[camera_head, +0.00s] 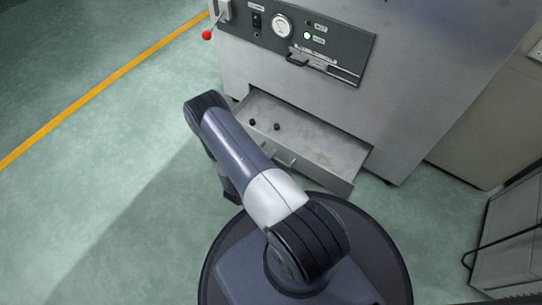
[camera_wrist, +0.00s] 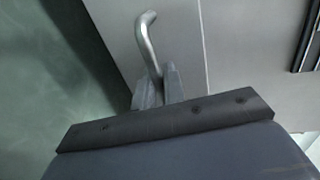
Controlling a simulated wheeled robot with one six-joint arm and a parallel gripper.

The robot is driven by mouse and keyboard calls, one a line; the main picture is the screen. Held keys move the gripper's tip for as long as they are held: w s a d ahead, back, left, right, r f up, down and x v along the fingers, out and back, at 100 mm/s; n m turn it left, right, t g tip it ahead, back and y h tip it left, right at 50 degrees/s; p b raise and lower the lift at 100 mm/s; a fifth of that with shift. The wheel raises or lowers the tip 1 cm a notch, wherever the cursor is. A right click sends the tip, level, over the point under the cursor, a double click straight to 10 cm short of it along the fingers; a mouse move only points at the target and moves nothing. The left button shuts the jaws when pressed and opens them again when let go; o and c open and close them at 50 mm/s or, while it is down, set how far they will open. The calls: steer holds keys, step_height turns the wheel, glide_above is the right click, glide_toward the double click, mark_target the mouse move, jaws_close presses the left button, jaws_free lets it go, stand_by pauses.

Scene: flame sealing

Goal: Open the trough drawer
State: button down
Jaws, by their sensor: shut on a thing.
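The trough drawer (camera_head: 325,152) is a shallow grey metal tray at the foot of the large machine. In the head view it is pulled out, and its inside shows. Its bar handle (camera_head: 285,160) is partly hidden behind my arm. In the wrist view the bent metal handle (camera_wrist: 148,42) stands out from the grey drawer front (camera_wrist: 185,40). My gripper (camera_wrist: 160,84) is shut on the lower part of the handle. In the head view my arm hides most of the gripper.
Two small dark round things (camera_head: 265,125) are in the drawer. Above it, the machine's panel (camera_head: 335,45) carries a gauge (camera_head: 281,26), a lit green lamp and a dark handle. A grey cabinet (camera_head: 515,230) stands at right. The floor at left is clear.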

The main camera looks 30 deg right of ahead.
steer(key=shift+f+v, duration=0.15)
steer(key=shift+v, duration=0.6)
steer(key=shift+f+v, duration=0.15)
steer(key=shift+v, duration=0.6)
steer(key=c, duration=1.6)
jaws_free()
steer(key=shift+c, duration=0.2)
steer(key=shift+a, duration=0.1)
steer(key=p+v, duration=0.3)
steer(key=v, duration=0.7)
steer(key=shift+s+a, duration=0.15)
steer(key=shift+a, duration=0.15)
steer(key=b+x, duration=0.3)
steer(key=x, duration=0.8)
